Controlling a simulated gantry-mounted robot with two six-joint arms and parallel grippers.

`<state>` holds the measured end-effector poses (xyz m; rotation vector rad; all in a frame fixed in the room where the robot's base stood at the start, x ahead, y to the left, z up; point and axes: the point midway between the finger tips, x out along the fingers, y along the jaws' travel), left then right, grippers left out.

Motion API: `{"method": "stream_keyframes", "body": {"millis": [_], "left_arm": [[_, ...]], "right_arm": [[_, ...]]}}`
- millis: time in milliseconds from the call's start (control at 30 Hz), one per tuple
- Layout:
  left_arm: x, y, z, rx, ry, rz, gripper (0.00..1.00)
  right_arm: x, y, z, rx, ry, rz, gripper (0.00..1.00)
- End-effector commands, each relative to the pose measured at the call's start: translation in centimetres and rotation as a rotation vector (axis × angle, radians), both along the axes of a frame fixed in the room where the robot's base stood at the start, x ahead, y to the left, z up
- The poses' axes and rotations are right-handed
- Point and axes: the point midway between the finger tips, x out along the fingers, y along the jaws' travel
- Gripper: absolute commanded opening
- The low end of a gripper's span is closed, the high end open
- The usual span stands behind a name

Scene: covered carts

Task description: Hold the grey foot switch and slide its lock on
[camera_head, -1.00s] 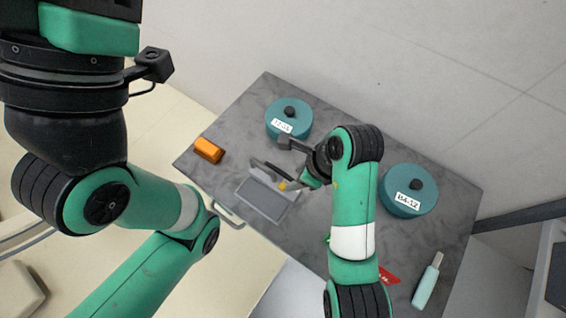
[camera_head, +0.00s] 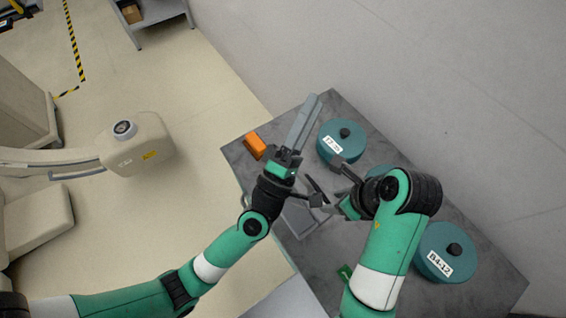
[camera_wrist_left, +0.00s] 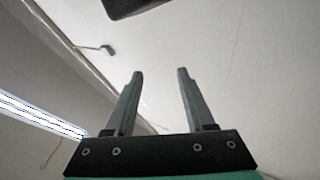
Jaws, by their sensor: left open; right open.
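The grey foot switch (camera_head: 300,218) lies on the dark table, partly hidden by my left gripper and wrist. A dark bar shows along its far side; I cannot make out its lock. My left gripper (camera_head: 312,108) is open and empty above the table, its long grey fingers pointing up; they show apart in the left wrist view (camera_wrist_left: 160,75) against wall and ceiling.
An orange block (camera_head: 255,145) sits at the table's left edge. Round teal lidded containers, one at the back (camera_head: 341,141) and one labelled B4-12 (camera_head: 446,252) at right, stand on the table. A third teal shape (camera_head: 381,177) is partly hidden behind my right arm.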

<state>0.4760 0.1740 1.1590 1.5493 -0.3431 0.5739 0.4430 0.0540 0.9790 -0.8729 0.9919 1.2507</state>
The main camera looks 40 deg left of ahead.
Motion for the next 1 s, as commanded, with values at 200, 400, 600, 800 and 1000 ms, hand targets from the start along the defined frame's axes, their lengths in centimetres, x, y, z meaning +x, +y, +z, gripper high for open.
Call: {"method": "stream_keyframes", "body": {"millis": [200, 400, 600, 800, 1000], "left_arm": [[-2.6, -0.1, -15.2, -0.104, 0.323, -0.033, 0.54], [-7.1, -0.9, -23.9, -0.074, 0.525, -0.068, 0.54], [-9.3, -1.3, -26.3, -0.048, 0.586, -0.088, 0.54], [-8.7, -1.5, -26.2, -0.048, 0.582, -0.091, 0.54], [-5.5, -1.2, -26.0, -0.049, 0.579, -0.089, 0.54]], "right_arm": [[0.0, 0.0, 0.0, 0.000, 0.000, 0.000, 0.50], [0.0, 0.0, 0.0, 0.000, 0.000, 0.000, 0.50], [0.0, 0.0, 0.0, 0.000, 0.000, 0.000, 0.50], [0.0, 0.0, 0.0, 0.000, 0.000, 0.000, 0.50], [0.0, 0.0, 0.0, 0.000, 0.000, 0.000, 0.50]]}}
